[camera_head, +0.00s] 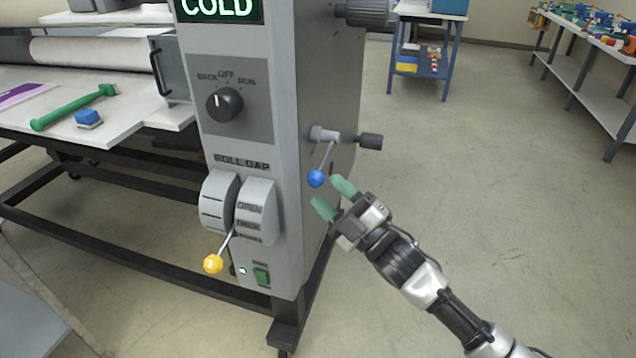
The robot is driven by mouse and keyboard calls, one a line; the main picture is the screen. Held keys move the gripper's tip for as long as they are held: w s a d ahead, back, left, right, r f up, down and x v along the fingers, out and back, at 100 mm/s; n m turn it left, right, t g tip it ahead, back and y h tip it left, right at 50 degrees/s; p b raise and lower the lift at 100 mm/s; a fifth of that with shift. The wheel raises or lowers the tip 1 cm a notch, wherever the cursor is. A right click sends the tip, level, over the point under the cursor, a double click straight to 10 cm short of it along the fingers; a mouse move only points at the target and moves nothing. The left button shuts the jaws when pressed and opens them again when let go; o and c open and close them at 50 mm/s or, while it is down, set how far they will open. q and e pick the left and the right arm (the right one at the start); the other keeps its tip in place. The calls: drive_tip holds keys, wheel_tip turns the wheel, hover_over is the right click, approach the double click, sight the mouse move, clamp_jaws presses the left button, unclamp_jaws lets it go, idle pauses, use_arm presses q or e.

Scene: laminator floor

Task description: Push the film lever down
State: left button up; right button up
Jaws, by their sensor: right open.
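A short metal lever with a blue ball end (316,178) sits on the right side face of the grey laminator cabinet (285,60); it appears to be the film lever. Its rod slopes down from a grey pivot (325,134) to the ball. My right gripper (333,197) is open, with two green fingertips apart and nothing visible between them. In the picture the fingertips are just below and right of the blue ball; I cannot tell whether they touch it. My left gripper is not in view.
A yellow-ball lever (213,264) is on the front at the roll gap panel, below a black rotary knob (224,104). A dark side knob (369,141) sticks out right of the pivot. Floor to the right is clear up to the blue cart (425,75).

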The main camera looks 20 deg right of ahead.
drive_tip(key=v, duration=0.6)
drive_tip(key=shift+s+d+f+b, duration=0.15)
drive_tip(key=shift+s+f+b, duration=0.1)
drive_tip(key=shift+b, duration=0.1)
drive_tip(key=w+d+f+m+g+h+p, duration=0.1)
drive_tip(key=d+f+m+h+p, duration=0.2)
drive_tip(key=f, duration=0.6)
drive_tip(key=w+d+f+m+g+h, duration=0.1)
drive_tip(key=w+d+f+m+h, duration=0.1)
drive_tip(key=f+m+h, duration=0.5)
drive_tip(key=s+d+f+m+g+h+p, duration=0.1)
drive_tip(key=s+f+g, duration=0.25)
drive_tip(key=f, duration=0.65)
drive_tip(key=s+d+f+m+g+h+p, duration=0.15)
drive_tip(key=s+f, duration=0.25)
drive_tip(key=f, duration=0.5)
drive_tip(key=s+f+m+g+p, duration=0.2)
drive_tip(key=s+f+g, duration=0.3)
drive_tip(key=s+f, duration=0.85)
drive_tip(key=s+a+f+m+g+p, duration=0.1)
drive_tip(key=s+a+f+g, duration=0.1)
drive_tip(key=s, duration=0.9)
drive_tip(key=s+a+f+m+g, duration=0.1)
drive_tip(key=s+a+f+g, duration=0.1)
drive_tip(key=s, duration=0.9)
drive_tip(key=shift+s+a+f+g+h+p, duration=0.2)
drive_tip(key=shift+f+g+h+p, duration=0.2)
drive_tip(key=shift+g, duration=0.7)
drive_tip(key=shift+w, duration=0.15)
